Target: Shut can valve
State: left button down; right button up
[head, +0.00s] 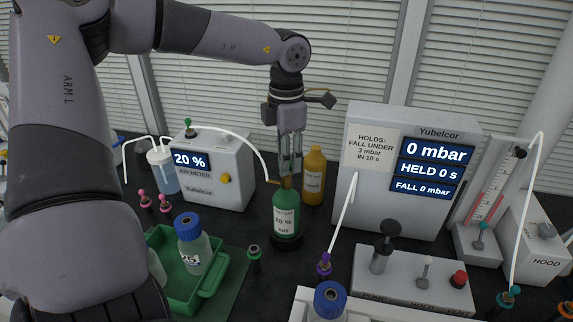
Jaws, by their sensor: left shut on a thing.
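A green can (286,213) with a white label reading 20 % stands upright on the dark bench in the middle of the head view. The can valve (286,183) is at its top, mostly hidden by my fingers. A small brass-coloured piece (272,182) sticks out to the left there, by the end of a white hose. My left gripper (287,172) points straight down over the can and is shut on the can valve. Which way the valve is turned cannot be seen. My right gripper is not in view.
A yellow bottle (314,178) stands close behind the can to the right. The air meter (212,172), reading 20 %, is to the left. The Yubelcor display unit (400,205) and a grey pump box (412,283) stand right. A green tray (212,284) with a blue-capped bottle (192,240) is front left.

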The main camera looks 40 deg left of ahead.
pick_arm(q)
jog(key=m+b, duration=0.1)
jog(key=m, duration=0.2)
jog(key=shift+m, duration=0.4)
jog(key=m, duration=0.3)
jog(key=shift+m+b, duration=0.3)
jog(key=shift+b, duration=0.05)
jog(key=m, duration=0.4)
jog(key=shift+m, duration=2.3)
jog(key=c, duration=1.2)
grip_release()
jog(key=shift+c, duration=0.2)
jog(key=shift+r, duration=0.1)
